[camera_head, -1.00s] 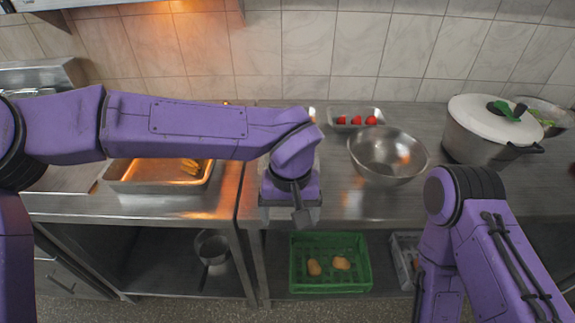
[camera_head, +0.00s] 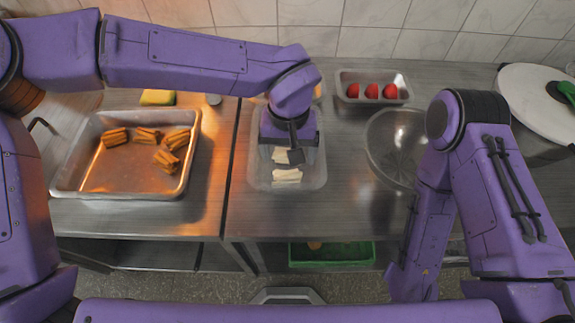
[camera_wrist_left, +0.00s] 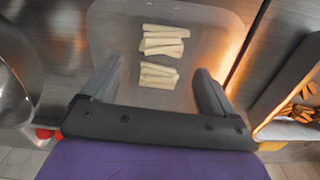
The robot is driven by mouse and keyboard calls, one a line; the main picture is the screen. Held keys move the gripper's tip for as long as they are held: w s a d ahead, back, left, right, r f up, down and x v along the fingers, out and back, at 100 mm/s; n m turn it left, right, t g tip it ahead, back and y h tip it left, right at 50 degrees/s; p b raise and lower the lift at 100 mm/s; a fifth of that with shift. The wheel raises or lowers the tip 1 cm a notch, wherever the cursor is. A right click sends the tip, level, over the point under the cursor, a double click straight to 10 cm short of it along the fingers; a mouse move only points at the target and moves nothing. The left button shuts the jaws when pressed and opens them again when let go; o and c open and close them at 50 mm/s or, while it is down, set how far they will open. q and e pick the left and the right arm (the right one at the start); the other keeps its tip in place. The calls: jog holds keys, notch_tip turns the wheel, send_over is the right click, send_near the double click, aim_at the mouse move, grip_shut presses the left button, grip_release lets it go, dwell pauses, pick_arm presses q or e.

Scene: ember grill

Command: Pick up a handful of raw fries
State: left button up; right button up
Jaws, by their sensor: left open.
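Two small bundles of pale raw fries lie in a clear plastic container (camera_head: 318,172) on the steel counter. In the head view the nearer bundle (camera_head: 287,175) shows plainly, and the other (camera_head: 280,156) is partly hidden by my gripper. In the left wrist view one bundle (camera_wrist_left: 163,39) lies past the fingertips and the other (camera_wrist_left: 158,75) lies between the fingers. My left gripper (camera_wrist_left: 157,70) is open and empty, pointing down over the container; it also shows in the head view (camera_head: 291,156). My right arm is at the right, its gripper out of view.
A metal tray (camera_head: 75,180) with several browned fry bundles (camera_head: 148,135) stands left. A steel bowl (camera_head: 385,140) is right, partly behind my right arm. A small tray (camera_head: 345,80) with red items is behind. A white-lidded pot (camera_head: 530,90) stands far right.

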aim_at(287, 170)
pick_arm(q)
jog(key=shift+s+f, duration=0.45)
jog(key=shift+f, duration=0.05)
jog(key=shift+s+f, duration=0.15)
jog(key=shift+f, duration=0.15)
jog(key=f, duration=0.1)
jog(key=w+f+p, duration=0.1)
jog(key=f, duration=0.1)
jog(key=w+f, duration=0.1)
jog(key=shift+a+f, duration=0.15)
jog(key=shift+f, duration=0.6)
jog(key=shift+s, duration=0.3)
jog(key=shift+w, duration=0.1)
jog(key=c, duration=0.8)
pick_arm(e)
jog(key=shift+v, duration=0.9)
jog(key=shift+d, duration=0.2)
